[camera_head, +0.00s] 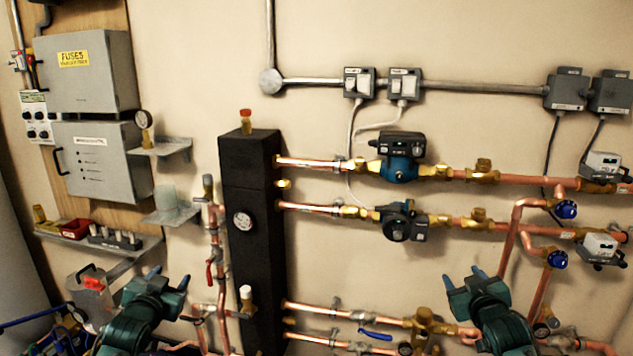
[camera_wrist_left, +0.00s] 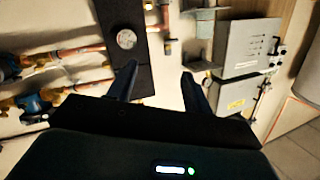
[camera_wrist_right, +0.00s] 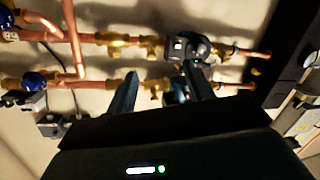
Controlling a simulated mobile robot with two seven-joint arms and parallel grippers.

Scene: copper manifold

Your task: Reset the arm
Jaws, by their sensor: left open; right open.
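My left gripper (camera_head: 166,278) is at the lower left of the head view, left of the black manifold block (camera_head: 248,250). Its two fingers (camera_wrist_left: 158,85) stand apart with nothing between them in the left wrist view. My right gripper (camera_head: 462,282) is at the lower right of the head view, in front of the lower copper pipes (camera_head: 350,314). Its fingers (camera_wrist_right: 162,85) are also apart and empty in the right wrist view. Neither gripper appears to touch anything.
Two pumps (camera_head: 400,157) (camera_head: 404,222) sit on the upper copper pipes. Blue-handled valves (camera_head: 565,210) are at the right.

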